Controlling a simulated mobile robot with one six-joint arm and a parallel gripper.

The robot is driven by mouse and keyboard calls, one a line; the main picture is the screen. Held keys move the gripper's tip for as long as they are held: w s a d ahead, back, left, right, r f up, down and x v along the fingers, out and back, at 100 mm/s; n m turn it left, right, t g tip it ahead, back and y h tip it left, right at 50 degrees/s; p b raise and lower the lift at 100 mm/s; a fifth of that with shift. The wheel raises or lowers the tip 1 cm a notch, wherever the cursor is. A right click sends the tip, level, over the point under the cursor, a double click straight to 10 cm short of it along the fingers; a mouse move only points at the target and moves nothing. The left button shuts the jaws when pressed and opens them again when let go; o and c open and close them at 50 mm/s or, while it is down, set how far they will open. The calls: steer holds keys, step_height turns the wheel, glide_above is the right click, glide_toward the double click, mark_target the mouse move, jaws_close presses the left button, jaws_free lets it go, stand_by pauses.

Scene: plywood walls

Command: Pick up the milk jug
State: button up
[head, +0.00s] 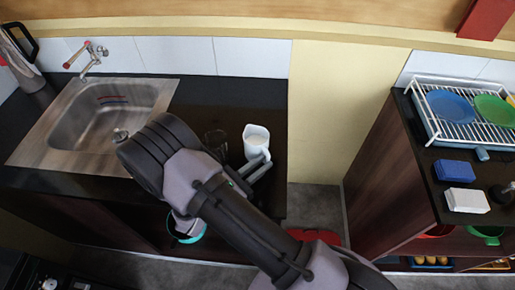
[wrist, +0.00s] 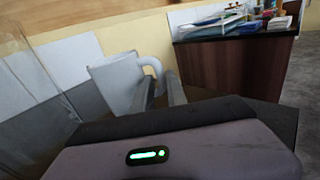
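The white milk jug (head: 257,136) stands upright on the dark counter, near its right end. In the wrist view the jug (wrist: 115,86) is close, left of the fingers, with its handle turned right towards them. My gripper (head: 259,168) is at the near side of the jug. In the wrist view my gripper (wrist: 160,88) has its two fingers apart, with a narrow gap at the handle's lower part. Whether the fingers touch the handle cannot be told. The jug's base is partly hidden.
A clear glass (head: 216,142) stands just left of the jug. A metal sink (head: 60,140) with a tap (head: 92,55) is further left. A gap of floor separates this counter from the right one, where a dish rack (head: 440,125) holds plates.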

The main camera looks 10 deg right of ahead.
steer(key=x, duration=0.2)
steer(key=b+x, duration=0.1)
steer(key=x, duration=0.3)
steer(key=shift+s+r, duration=0.1)
steer(key=shift+r, duration=0.3)
jaws_close()
stand_by(0.8)
